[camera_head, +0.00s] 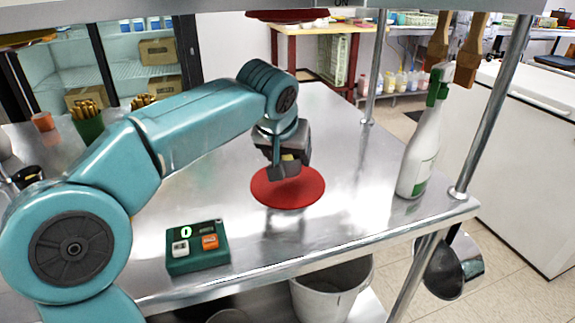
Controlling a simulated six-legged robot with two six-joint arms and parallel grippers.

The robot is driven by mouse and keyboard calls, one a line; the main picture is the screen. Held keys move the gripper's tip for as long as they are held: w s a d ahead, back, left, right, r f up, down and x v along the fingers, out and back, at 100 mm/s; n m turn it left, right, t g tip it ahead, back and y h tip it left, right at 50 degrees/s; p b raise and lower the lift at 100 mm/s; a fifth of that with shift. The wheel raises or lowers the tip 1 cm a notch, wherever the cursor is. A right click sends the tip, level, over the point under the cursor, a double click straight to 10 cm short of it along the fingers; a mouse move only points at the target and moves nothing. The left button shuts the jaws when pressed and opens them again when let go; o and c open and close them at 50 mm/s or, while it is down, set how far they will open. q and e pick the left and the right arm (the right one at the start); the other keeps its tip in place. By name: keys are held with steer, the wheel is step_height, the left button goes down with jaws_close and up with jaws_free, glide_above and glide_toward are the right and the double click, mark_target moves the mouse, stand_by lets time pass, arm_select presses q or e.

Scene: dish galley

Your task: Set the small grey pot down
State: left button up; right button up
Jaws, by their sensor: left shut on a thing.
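My left gripper (287,172) is above the red round mat (265,195) on the steel counter and points down. It is shut on a small grey thing, which I take for the small grey pot. The dark fingers and the thing blend together, and its shape is mostly hidden. A small pale yellow patch shows between the fingers. The held thing seems to be just above the mat; I cannot tell if it touches. My right gripper is not in view.
A green box with buttons (197,262) is near the counter's front edge. A white spray bottle (418,155) stands at the right, beside a steel post (492,110). A green holder (88,130) is at the left. The counter behind the mat is clear.

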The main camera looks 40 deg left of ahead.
mark_target(288, 167)
arm_select(q)
steer(key=shift+f+b, duration=0.3)
steer(key=shift+f, duration=1.05)
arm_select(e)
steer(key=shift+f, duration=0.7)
arm_select(q)
steer(key=shift+f, duration=0.25)
steer(key=o, duration=1.1)
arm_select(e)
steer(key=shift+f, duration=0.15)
arm_select(q)
steer(key=shift+r, duration=0.15)
steer(key=p+v, duration=0.2)
steer(key=v, duration=0.5)
steer(key=shift+s+d+r, duration=0.1)
steer(key=shift+s+r, duration=0.1)
steer(key=shift+r, duration=0.1)
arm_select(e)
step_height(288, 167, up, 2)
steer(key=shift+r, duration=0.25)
